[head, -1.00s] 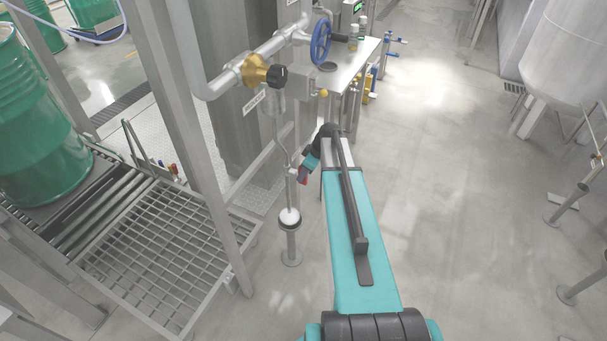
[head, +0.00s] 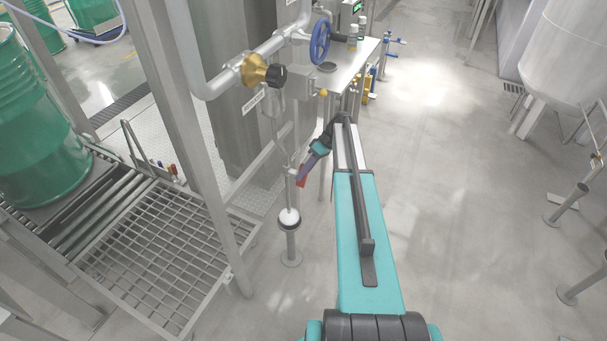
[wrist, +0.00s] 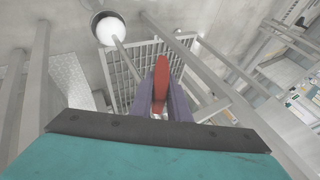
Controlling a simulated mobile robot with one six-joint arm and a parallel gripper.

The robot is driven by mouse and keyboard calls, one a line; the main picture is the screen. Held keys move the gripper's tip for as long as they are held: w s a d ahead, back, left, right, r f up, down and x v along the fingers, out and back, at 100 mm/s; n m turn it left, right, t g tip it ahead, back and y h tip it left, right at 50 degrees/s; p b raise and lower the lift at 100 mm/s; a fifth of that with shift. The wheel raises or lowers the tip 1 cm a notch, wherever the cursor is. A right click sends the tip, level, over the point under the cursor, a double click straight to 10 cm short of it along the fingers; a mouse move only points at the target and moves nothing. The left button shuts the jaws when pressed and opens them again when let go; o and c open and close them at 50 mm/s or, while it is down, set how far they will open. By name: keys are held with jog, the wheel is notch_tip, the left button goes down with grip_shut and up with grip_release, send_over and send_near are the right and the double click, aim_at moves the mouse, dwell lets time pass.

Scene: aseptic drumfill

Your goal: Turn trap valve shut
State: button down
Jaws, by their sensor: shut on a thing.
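The trap valve's red lever (head: 301,180) shows in the head view on the thin vertical drain pipe, below the brass and black valve (head: 262,72). In the wrist view the red lever (wrist: 161,84) stands between the two purple fingers. My gripper (head: 305,172) is shut on the red lever; it also fills the lower middle of the wrist view (wrist: 160,100). The valve body behind the lever is small and partly hidden. The white-topped drain cup (head: 289,217) stands below the valve on a floor post, and it shows at the top left of the wrist view (wrist: 108,27).
A grated platform (head: 165,250) and a grey upright post (head: 205,150) stand to the left. A green drum (head: 40,120) rests on rollers at far left. A blue handwheel (head: 320,40) and a small table (head: 345,65) are behind.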

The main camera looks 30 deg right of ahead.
jog(key=shift+w+d+g+y, duration=0.2)
jog(key=shift+d+g+y, duration=0.15)
jog(key=shift+y, duration=0.45)
jog(key=shift+m+g+y+p, duration=0.4)
jog(key=shift+g+y+p, duration=0.05)
jog(key=shift+y+p, duration=0.25)
jog(key=shift+a+y+p, duration=0.1)
jog(key=shift+y+p, duration=0.6)
jog(key=shift+p, duration=0.35)
jog(key=shift+f+g+p, duration=0.15)
jog(key=shift+g+p, duration=0.15)
jog(key=shift+m, duration=0.3)
jog(key=c, duration=1.7)
grip_release()
jog(key=shift+s, duration=0.1)
jog(key=shift+r, duration=0.2)
